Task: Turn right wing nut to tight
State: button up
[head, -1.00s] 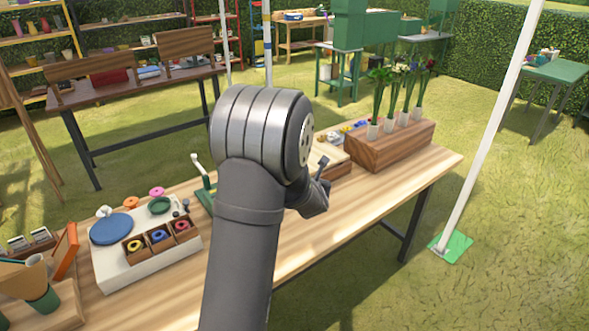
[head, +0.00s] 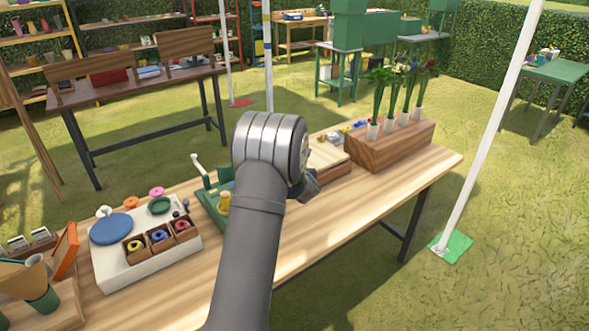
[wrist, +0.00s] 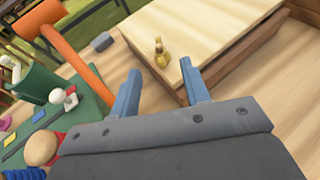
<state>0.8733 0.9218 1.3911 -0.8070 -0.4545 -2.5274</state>
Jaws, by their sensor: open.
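A small brass wing nut (wrist: 161,55) stands on the near corner of a light wooden board (wrist: 205,28) in the wrist view. My gripper (wrist: 160,66) is open, its two blue-grey fingers apart and pointing toward the nut. The nut shows between and just beyond the fingertips; I cannot tell how far it is from them in depth, and nothing is held. In the head view the board (head: 326,157) lies right of my wrist, and part of my gripper (head: 306,186) shows below it. The nut there is hidden behind my arm. I cannot tell how tight it is.
A green device (wrist: 93,110) with an orange handle (wrist: 70,50) stands left of my gripper. A wooden block with flower tubes (head: 392,148) stands to the right of the board. A white tray (head: 140,270) with spools is at left. The front right tabletop (head: 355,215) is clear.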

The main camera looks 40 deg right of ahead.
jog(key=shift+x, duration=3)
grip_shut()
